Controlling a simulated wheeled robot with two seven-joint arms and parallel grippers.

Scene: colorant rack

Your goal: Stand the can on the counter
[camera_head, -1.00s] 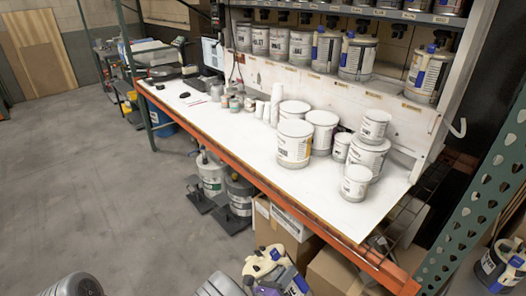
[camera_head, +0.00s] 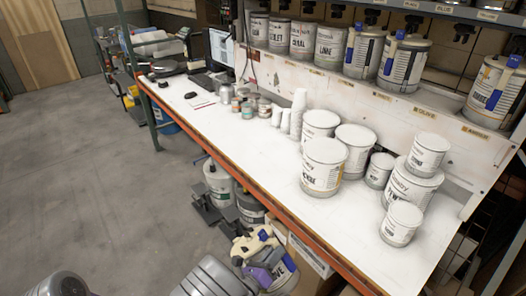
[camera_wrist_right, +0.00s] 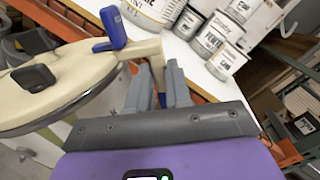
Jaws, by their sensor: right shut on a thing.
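The can, with a cream dispensing lid (camera_head: 252,243) and a blue handle part, is at the bottom of the head view, in front of the counter and apart from its orange edge. In the right wrist view its cream lid (camera_wrist_right: 65,82) fills the left side, with the blue part upright. My right gripper (camera_wrist_right: 158,82) is shut on the lid's cream arm. In the head view the purple part of this gripper (camera_head: 258,276) shows beside the can. The white counter (camera_head: 245,140) has bare surface left of the stacked cans. My left gripper is not in view.
White cans (camera_head: 323,165) crowd the counter's right part, some stacked. Paper cups (camera_head: 298,112) and small jars (camera_head: 248,107) stand further left. A shelf with colorant cans (camera_head: 405,63) runs above. The counter's front strip is clear.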

